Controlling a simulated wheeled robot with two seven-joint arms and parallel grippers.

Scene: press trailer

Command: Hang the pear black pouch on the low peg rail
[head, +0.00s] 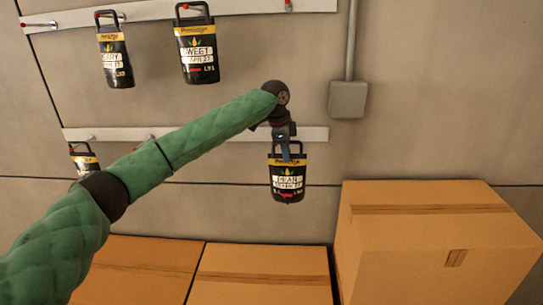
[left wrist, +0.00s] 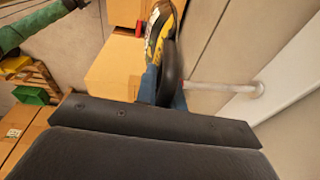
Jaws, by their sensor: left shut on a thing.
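The pear black pouch (head: 287,182), black with a yellow band and a white label, hangs upright below my left gripper (head: 285,150) in the head view. The gripper is shut on its handle, in front of the right part of the low peg rail (head: 315,134). In the left wrist view the pouch (left wrist: 160,30) is at the top, and its dark handle loop (left wrist: 171,72) stands beside a pale peg (left wrist: 225,88). The peg's left end meets the loop's edge in the picture; I cannot tell whether it passes through. My right gripper is not in view.
An upper rail (head: 150,11) holds two black pouches, one labelled SWEET (head: 196,50). Another pouch (head: 84,160) hangs at the low rail's left end. A grey box (head: 347,99) is on the wall. Cardboard boxes (head: 430,250) stand below and to the right.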

